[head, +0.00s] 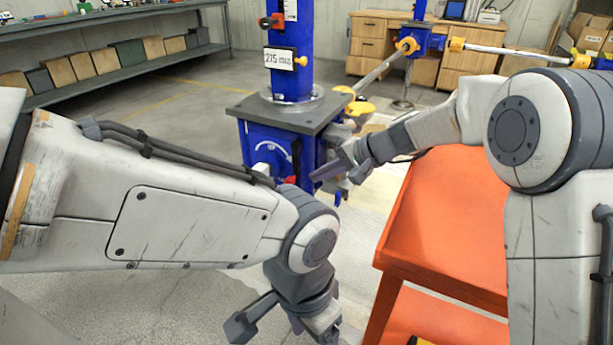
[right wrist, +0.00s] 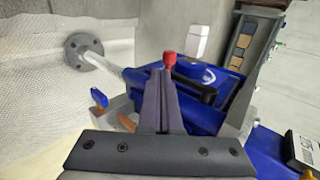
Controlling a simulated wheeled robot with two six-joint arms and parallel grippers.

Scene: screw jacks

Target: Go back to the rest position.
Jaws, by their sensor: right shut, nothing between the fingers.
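A blue screw jack (head: 274,145) with a grey top plate stands at the centre of the head view. A red knob (head: 290,180) shows low on its front. My right gripper (head: 322,176) is shut and empty, close to the jack's front right side. In the right wrist view its fingers (right wrist: 162,95) lie together, with the red knob (right wrist: 169,60) just beyond the tips and a black lever (right wrist: 192,86) beside them. I cannot tell whether they touch. My left gripper (head: 285,325) hangs at the bottom centre, its fingers apart, with nothing seen between them.
An orange cart (head: 445,215) stands under my right arm. A second blue jack post (head: 420,45) with rods stands behind, before a wooden desk (head: 375,45). A shelf (head: 130,70) with boxes lines the back left. Floor (head: 165,105) left of the jack is clear.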

